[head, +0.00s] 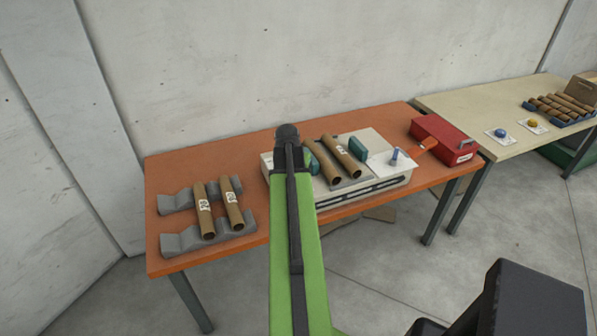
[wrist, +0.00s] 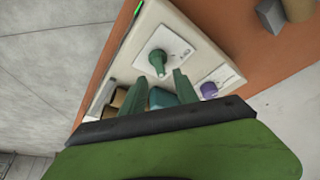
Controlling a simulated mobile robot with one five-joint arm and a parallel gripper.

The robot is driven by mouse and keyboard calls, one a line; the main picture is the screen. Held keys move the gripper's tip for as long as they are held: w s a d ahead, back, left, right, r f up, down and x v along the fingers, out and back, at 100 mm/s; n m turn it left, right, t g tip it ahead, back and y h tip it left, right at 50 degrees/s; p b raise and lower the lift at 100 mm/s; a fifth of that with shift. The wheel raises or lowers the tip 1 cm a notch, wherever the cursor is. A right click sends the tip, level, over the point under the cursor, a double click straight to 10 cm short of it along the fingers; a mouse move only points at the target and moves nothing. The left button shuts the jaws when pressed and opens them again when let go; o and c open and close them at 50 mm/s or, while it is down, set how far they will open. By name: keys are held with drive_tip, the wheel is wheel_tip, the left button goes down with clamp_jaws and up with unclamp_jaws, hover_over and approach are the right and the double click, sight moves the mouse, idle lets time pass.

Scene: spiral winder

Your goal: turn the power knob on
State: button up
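The white winder machine (head: 377,187) stands on the orange table. In the wrist view, its panel (wrist: 190,35) carries a green knob (wrist: 158,60) on a white plate, with small markings too blurred to read. A purple knob (wrist: 208,90) sits on a second plate to the right. I cannot tell for certain from the labels which is the power knob. My gripper (wrist: 160,77) is open and empty, its two green fingers apart, with the green knob just beyond the gap between their tips.
Two cardboard tubes (head: 343,158) lie on the machine beside teal blocks (head: 358,147). A grey cradle (head: 180,240) with two labelled tubes is at the left. A red box (head: 441,141) stands at the right. A pale table (head: 470,104) with more tubes stands further right.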

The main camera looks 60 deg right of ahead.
drive_tip(key=w+p+v, duration=0.1)
drive_tip(key=p+v, duration=0.8)
drive_tip(key=v, duration=0.2)
drive_tip(key=shift+s+a+r, duration=0.2)
drive_tip(key=shift+s+r, duration=0.1)
drive_tip(key=shift+s, duration=0.2)
